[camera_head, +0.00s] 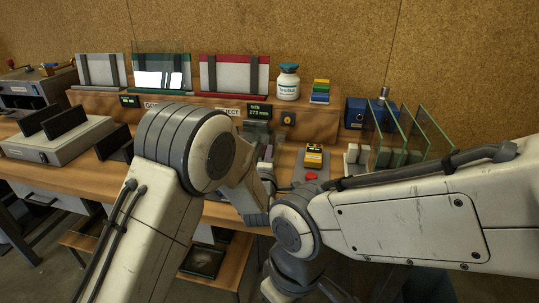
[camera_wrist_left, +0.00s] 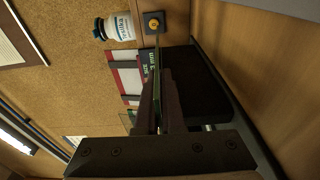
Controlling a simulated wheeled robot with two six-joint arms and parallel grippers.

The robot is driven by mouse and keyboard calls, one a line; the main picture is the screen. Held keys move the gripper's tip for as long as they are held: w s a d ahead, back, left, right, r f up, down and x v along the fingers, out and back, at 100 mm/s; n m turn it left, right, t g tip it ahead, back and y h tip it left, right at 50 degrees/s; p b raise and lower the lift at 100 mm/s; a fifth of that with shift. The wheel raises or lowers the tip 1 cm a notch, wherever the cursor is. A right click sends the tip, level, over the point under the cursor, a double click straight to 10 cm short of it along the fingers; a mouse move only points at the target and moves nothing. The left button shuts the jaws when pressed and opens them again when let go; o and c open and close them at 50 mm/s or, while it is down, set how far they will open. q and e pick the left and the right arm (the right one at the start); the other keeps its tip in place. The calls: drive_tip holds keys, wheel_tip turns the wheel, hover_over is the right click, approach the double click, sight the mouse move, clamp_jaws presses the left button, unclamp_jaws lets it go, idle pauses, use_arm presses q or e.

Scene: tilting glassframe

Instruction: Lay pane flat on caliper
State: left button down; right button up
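My left gripper (camera_wrist_left: 158,80) is shut on a thin pane (camera_wrist_left: 157,60) with a green edge. The pane shows edge-on in the left wrist view and looks about level with the table. A dark block (camera_wrist_left: 208,85), probably the caliper, sits on the table just below the fingers; I cannot tell whether the pane touches it. In the head view a size display (camera_head: 258,110) stands behind this spot, and my left arm hides most of the gripper, pane and block. My right gripper is out of sight below my right arm.
Glass panes (camera_head: 410,135) stand upright in a rack at right, close to my right arm. A white bottle (camera_head: 288,82) stands on the shelf. A grey box with black plates (camera_head: 58,143) is at left.

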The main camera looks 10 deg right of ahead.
use_arm(q)
drive_tip(key=c, duration=1)
unclamp_jaws()
drive_tip(key=shift+r, duration=0.1)
drive_tip(key=shift+o, duration=0.2)
drive_tip(key=shift+f, duration=0.2)
drive_tip(key=s, duration=0.3)
drive_tip(key=s+a+b, duration=0.1)
drive_tip(key=s, duration=0.3)
drive_tip(key=s+a, duration=0.1)
drive_tip(key=s, duration=0.2)
drive_tip(key=shift+s+r, duration=0.15)
